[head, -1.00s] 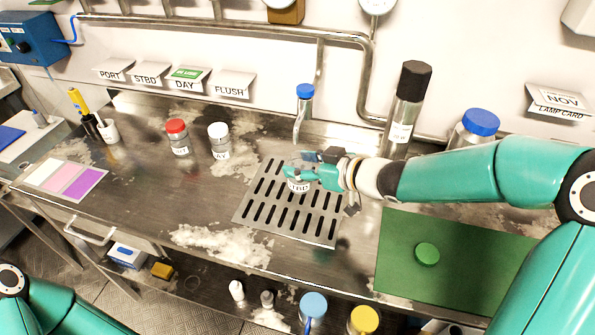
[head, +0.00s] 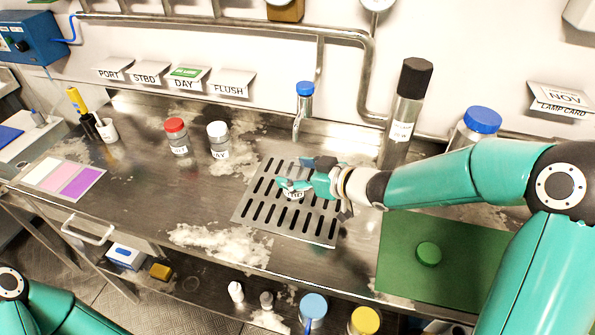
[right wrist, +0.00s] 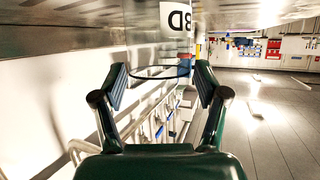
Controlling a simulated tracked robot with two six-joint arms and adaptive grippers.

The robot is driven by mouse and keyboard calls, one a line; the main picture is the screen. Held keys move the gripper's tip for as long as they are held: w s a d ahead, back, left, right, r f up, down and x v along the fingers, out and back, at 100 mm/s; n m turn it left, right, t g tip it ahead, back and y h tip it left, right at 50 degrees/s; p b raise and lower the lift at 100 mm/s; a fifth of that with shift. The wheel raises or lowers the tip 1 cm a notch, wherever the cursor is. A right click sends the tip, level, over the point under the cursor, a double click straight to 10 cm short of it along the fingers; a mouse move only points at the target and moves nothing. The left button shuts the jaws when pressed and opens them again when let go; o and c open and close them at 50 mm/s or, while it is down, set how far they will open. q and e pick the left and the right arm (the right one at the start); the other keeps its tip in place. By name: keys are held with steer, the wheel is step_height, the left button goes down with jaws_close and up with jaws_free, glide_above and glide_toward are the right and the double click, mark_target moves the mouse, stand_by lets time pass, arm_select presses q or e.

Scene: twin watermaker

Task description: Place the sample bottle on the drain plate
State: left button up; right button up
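The sample bottle (head: 293,195), a small clear open one with a white label, is over the middle of the slotted steel drain plate (head: 318,232). My right gripper (head: 294,184) is around its upper part and covers much of it in the head view. In the right wrist view the bottle (right wrist: 158,40) stands between the two fingertips, which are against its sides near the rim; the label letters appear upside down. I cannot tell whether its base touches the plate. My left gripper is out of view; only part of my left arm shows at the lower left.
A red-capped bottle (head: 178,138) and a white-capped bottle (head: 219,141) stand left of the plate. A blue-topped tap (head: 304,105) stands behind it, a tall black-capped cylinder (head: 402,120) at the back right. A green mat (head: 400,265) holds a green cap (head: 428,253).

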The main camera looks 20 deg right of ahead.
steer(key=shift+r, duration=0.15)
steer(key=shift+s+d+r, duration=0.1)
steer(key=shift+r, duration=0.05)
steer(key=p+v, duration=0.2)
steer(key=v, duration=0.9)
steer(key=shift+s+d, duration=0.2)
steer(key=shift+s, duration=0.1)
